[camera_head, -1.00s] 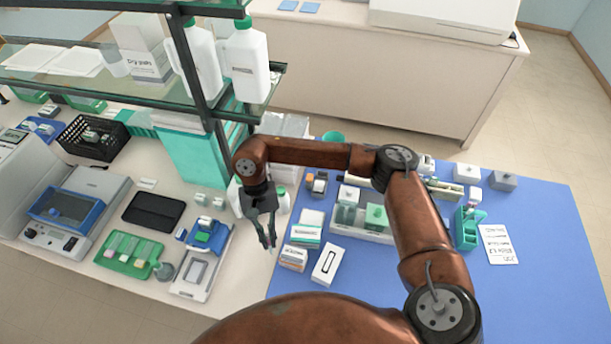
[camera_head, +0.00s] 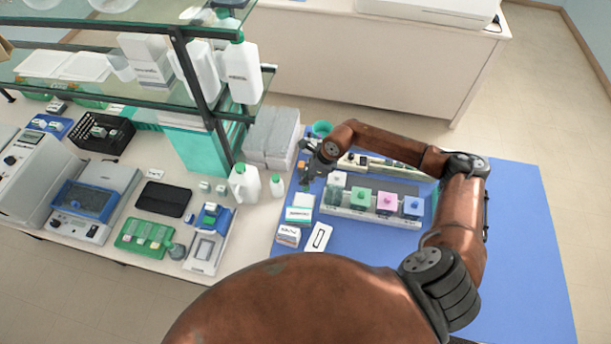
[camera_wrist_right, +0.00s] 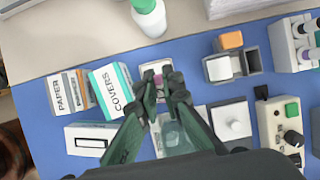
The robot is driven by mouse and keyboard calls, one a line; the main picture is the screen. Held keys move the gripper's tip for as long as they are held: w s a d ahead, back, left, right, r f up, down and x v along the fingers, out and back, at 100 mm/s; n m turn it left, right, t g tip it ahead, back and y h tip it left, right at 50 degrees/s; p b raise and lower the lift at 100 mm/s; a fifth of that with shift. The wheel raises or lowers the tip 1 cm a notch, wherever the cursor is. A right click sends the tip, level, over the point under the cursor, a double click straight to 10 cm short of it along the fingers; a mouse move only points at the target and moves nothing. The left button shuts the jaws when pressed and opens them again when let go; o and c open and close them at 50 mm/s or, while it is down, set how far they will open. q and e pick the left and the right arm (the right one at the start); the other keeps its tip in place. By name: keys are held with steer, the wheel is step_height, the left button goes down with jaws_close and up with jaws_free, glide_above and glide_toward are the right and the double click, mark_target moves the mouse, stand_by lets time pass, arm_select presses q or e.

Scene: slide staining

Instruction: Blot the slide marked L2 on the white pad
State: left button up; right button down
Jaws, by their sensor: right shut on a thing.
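My right gripper (camera_head: 309,180) is over the left part of the blue mat. In the right wrist view its fingers (camera_wrist_right: 164,92) are nearly together, shut on a small pinkish-purple piece (camera_wrist_right: 165,78) that looks like part of a slide. Its mark cannot be read. A white flat thing, seemingly the white pad (camera_wrist_right: 150,70), lies under the fingertips, beside the COVERS box (camera_wrist_right: 112,88); it also shows in the head view (camera_head: 303,200). Whether the slide touches it cannot be told. My left gripper is not in view.
An open teal jar (camera_wrist_right: 172,138) stands close to the fingers, beside a white-lidded jar (camera_wrist_right: 232,120). The rack (camera_head: 350,213) also holds green, pink and blue-lidded jars. A green-capped bottle (camera_head: 277,186) and PAPER box (camera_wrist_right: 68,92) are near. The mat's right side (camera_head: 530,240) is clear.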

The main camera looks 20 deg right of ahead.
steer(key=shift+w+f, duration=0.2)
steer(key=shift+f, duration=0.1)
steer(key=shift+s+d+f+b, duration=0.1)
steer(key=shift+s+f+b, duration=0.15)
steer(key=shift+f+b, duration=0.2)
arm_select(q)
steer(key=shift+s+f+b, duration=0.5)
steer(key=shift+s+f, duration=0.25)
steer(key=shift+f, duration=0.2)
arm_select(e)
steer(key=shift+w+f, duration=0.1)
steer(key=shift+f, duration=1.25)
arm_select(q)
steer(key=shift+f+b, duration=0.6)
arm_select(e)
steer(key=shift+f, duration=0.55)
stand_by(1.9)
steer(key=shift+r+p, duration=1.6)
steer(key=shift+r, duration=1.5)
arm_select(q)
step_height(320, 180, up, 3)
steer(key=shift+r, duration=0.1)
